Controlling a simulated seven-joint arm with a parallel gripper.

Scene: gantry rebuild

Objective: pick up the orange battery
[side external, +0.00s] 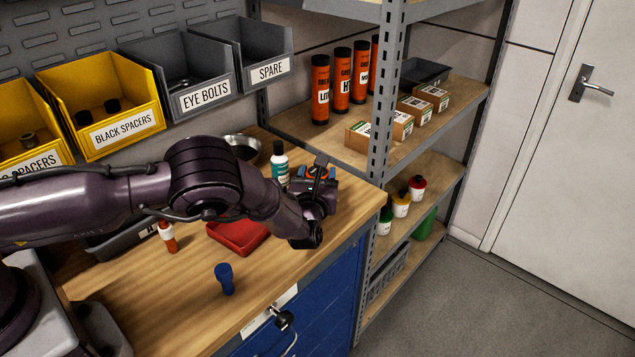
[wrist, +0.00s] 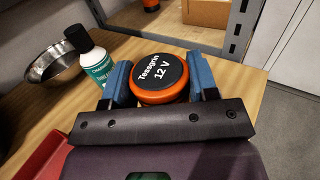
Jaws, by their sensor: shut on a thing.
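In the side view my gripper (side external: 318,178) is over the right end of the wooden bench, and only a little orange shows there, the rest hidden by the gripper. I cannot tell whether the battery touches the bench.
A teal and white bottle (side external: 279,163) stands just left of my gripper, with a metal bowl (side external: 242,147) behind. A red tray (side external: 238,235), a blue object (side external: 225,279) and a small red and white bottle (side external: 167,237) are on the bench (side external: 185,300). A shelf post (side external: 379,130) rises at right.

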